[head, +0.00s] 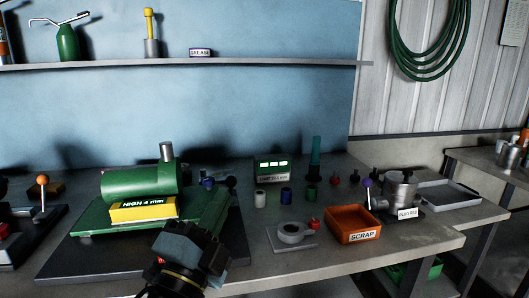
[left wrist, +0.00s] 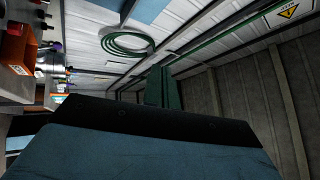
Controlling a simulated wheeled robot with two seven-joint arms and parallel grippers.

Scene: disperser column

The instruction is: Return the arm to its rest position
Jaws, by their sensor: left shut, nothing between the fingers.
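My left gripper (head: 200,246) is low in the head view, left of centre, in front of the green machine (head: 140,184). Its dark, blue-grey body hides part of that machine's base and the bench's front edge. In the left wrist view the fingers (left wrist: 160,86) are together with nothing between them, pointing towards the wall. No object hangs from the gripper. Whether it touches the machine's base I cannot tell. My right gripper is in neither view.
The bench (head: 270,277) holds an orange SCRAP bin (head: 353,223), a grey ring on a plate (head: 292,233), several small cylinders and a PLUG RED pot (head: 400,190). A shelf (head: 250,65) runs along the back wall. A green hose (head: 425,75) hangs at right.

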